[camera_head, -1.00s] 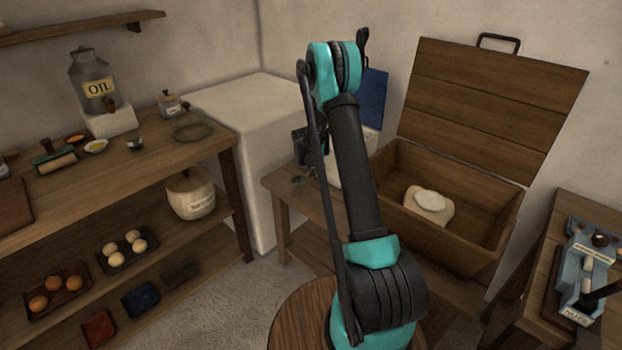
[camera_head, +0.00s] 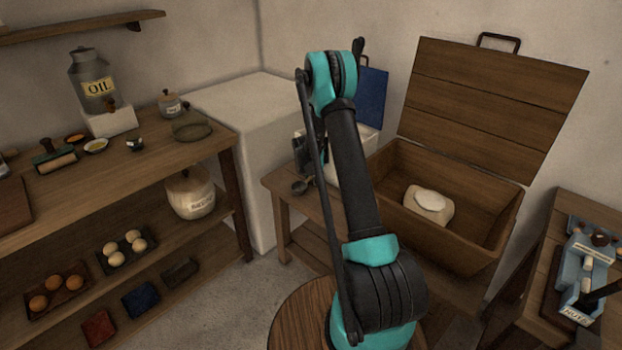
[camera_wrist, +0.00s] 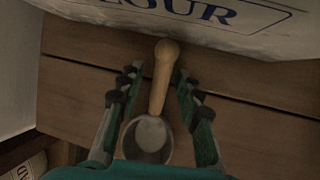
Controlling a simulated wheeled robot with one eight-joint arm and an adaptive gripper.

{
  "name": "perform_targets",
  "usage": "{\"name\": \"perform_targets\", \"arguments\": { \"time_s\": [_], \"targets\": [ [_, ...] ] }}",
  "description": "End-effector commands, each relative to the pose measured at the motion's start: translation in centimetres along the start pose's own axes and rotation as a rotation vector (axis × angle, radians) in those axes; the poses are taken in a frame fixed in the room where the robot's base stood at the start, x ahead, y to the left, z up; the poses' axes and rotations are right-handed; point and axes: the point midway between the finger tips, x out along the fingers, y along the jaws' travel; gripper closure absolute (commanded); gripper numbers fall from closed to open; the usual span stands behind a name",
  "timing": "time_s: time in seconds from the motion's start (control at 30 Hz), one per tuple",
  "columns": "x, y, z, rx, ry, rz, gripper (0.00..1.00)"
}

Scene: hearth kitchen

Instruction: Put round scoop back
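The round scoop has a light wooden handle and a round metal bowl. In the wrist view the scoop (camera_wrist: 160,85) lies over the brown wooden planks, its handle pointing up the picture toward the flour sack (camera_wrist: 190,22). My gripper (camera_wrist: 157,80) is open, one finger on each side of the scoop, with gaps between the fingers and the handle. The bowl lies close to my palm, which covers its lower edge. In the head view the scoop (camera_head: 301,187) shows small on the low wooden table (camera_head: 283,182); my arm partly hides the gripper there.
An open wooden chest (camera_head: 480,215) with a pale sack (camera_head: 425,208) stands to the right, lid raised. A shelf unit (camera_head: 110,190) with jars and trays is at left. A blue scale (camera_head: 585,270) sits on the right table. A blue board (camera_head: 371,95) is behind my arm.

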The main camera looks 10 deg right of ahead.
Motion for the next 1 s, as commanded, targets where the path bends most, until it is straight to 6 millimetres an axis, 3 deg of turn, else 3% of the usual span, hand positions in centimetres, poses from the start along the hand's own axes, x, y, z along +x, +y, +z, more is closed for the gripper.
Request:
{"name": "perform_targets", "arguments": {
  "time_s": [0.27, 0.7, 1.0],
  "targets": [
    [-1.5, 0.1, 0.1, -0.001, 0.000, 0.000, 0.65],
    [-9.1, 0.0, 0.1, 0.000, 0.001, 0.000, 0.65],
    [-12.0, 0.1, 0.1, 0.000, 0.000, 0.000, 0.65]
  ]
}}
